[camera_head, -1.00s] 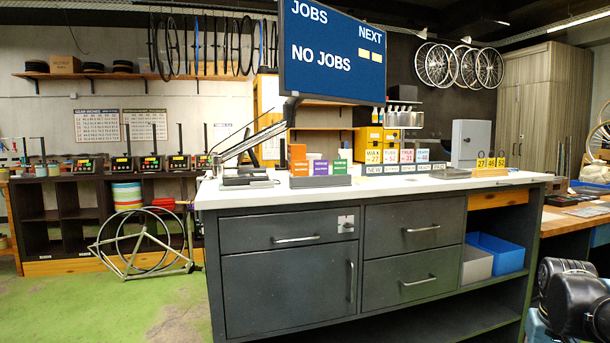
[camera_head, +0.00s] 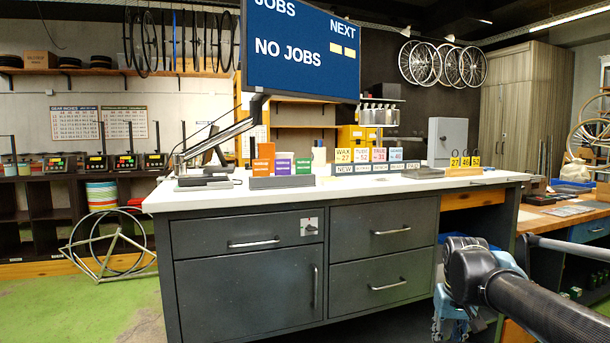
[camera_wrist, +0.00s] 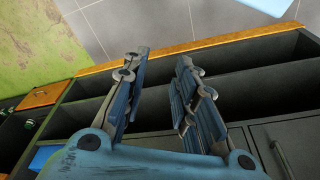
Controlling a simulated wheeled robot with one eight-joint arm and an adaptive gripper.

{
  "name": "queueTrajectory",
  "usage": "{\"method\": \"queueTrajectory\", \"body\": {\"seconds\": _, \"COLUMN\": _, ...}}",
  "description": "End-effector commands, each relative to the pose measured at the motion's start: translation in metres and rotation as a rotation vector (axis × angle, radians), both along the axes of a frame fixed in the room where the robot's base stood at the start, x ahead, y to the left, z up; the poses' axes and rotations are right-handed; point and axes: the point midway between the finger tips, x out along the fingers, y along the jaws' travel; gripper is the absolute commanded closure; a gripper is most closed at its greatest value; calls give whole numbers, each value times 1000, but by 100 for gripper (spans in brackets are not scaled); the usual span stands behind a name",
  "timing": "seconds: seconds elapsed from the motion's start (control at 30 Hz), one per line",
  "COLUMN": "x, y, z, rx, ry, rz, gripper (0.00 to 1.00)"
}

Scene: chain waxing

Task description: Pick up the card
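Several cards stand on the white counter in the head view; I cannot tell which one is the task's card. An orange card (camera_head: 263,160), a purple card (camera_head: 283,162) and a green card (camera_head: 302,163) stand in a grey holder (camera_head: 283,182). Behind and to the right are labelled cards, among them a WAX card (camera_head: 344,156), and number cards (camera_head: 465,162) stand further right. My gripper (camera_wrist: 160,62) is open and empty in the wrist view, pointing at the dark cabinet and floor. In the head view it is low at the right, well below the countertop.
The white countertop (camera_head: 420,186) sits on a grey drawer cabinet (camera_head: 250,290). A monitor (camera_head: 300,50) reading "NO JOBS" stands on an arm above it. A wooden bench (camera_head: 560,215) is on the right. Green floor (camera_head: 80,310) is open at the left.

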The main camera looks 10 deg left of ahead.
Motion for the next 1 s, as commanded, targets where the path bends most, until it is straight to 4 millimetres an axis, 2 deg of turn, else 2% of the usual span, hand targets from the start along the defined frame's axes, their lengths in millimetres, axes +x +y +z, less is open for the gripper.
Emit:
{"method": "queueTrajectory", "body": {"seconds": 0.17, "x": 29, "y": 18, "z": 53, "rx": 7, "ry": 12, "rz": 133, "gripper": 74}}
{"method": "queueTrajectory", "body": {"seconds": 0.4, "x": 91, "y": 56, "z": 168, "rx": 24, "ry": 32, "rz": 451, "gripper": 74}}
{"method": "queueTrajectory", "body": {"seconds": 0.47, "x": 105, "y": 67, "z": 196, "rx": 29, "ry": 36, "rz": 533, "gripper": 74}}
{"method": "queueTrajectory", "body": {"seconds": 0.7, "x": 161, "y": 117, "z": 300, "rx": 54, "ry": 40, "rz": 861, "gripper": 74}}
{"method": "queueTrajectory", "body": {"seconds": 1.0, "x": 218, "y": 190, "z": 412, "rx": 96, "ry": 22, "rz": 1270, "gripper": 74}}
